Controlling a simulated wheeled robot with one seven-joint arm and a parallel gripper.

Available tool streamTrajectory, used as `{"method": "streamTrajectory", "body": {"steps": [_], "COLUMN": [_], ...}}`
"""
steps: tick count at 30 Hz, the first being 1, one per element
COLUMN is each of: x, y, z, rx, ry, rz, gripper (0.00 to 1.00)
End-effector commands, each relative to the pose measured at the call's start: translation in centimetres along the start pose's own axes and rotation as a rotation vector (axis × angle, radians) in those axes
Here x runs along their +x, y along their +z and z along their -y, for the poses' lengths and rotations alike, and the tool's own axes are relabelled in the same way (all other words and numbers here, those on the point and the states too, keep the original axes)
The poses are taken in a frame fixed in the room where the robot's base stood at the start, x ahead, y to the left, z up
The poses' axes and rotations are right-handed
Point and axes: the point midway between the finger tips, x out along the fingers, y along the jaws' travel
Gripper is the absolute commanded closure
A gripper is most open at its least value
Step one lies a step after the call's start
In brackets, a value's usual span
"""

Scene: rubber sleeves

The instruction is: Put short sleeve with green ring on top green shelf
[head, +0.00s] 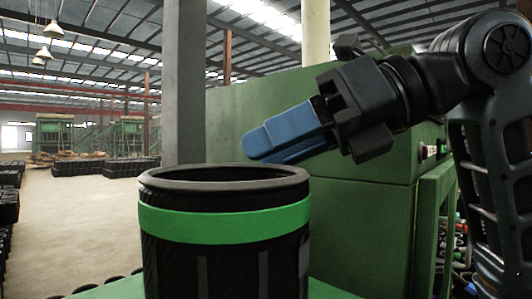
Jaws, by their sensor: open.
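A black rubber sleeve with a green ring (225,222) stands upright in the front centre of the head view. Its open top rim faces up and its lower end is cut off by the picture's edge. It stands at a green surface (332,291) that shows at both sides of its base. My gripper (262,148), with blue fingers, is above and behind the sleeve's right rim in the picture, pointing left and slightly down. It is open, with nothing seen between its fingers. It appears apart from the sleeve. I cannot tell which surface is the top green shelf.
A large green machine (375,215) stands behind the sleeve on the right. A grey pillar (184,80) rises behind it. Dark stacks of sleeves (130,167) stand far left, with bare floor (70,230) before them. Several dark round items lie low beside the green surface.

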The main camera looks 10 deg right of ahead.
Motion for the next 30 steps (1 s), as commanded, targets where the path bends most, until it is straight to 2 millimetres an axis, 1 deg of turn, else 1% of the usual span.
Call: {"method": "streamTrajectory", "body": {"steps": [1, 9, 12, 15, 20, 30], "x": [-1.0, -6.5, -8.2, -9.4, -10.4, -10.4], "y": [-0.1, -0.1, -0.1, -0.1, -0.1, 0.0], "z": [0.1, 0.1, 0.1, 0.1, 0.0, 0.0], "rx": [-0.002, -0.001, 0.0, 0.0, 0.0, 0.0], "ry": [-0.004, -0.004, -0.003, -0.002, -0.001, 0.0], "rz": [0.003, 0.002, 0.003, 0.001, 0.001, 0.001], "gripper": [0.59, 0.59, 0.59, 0.59, 0.59, 0.59]}}
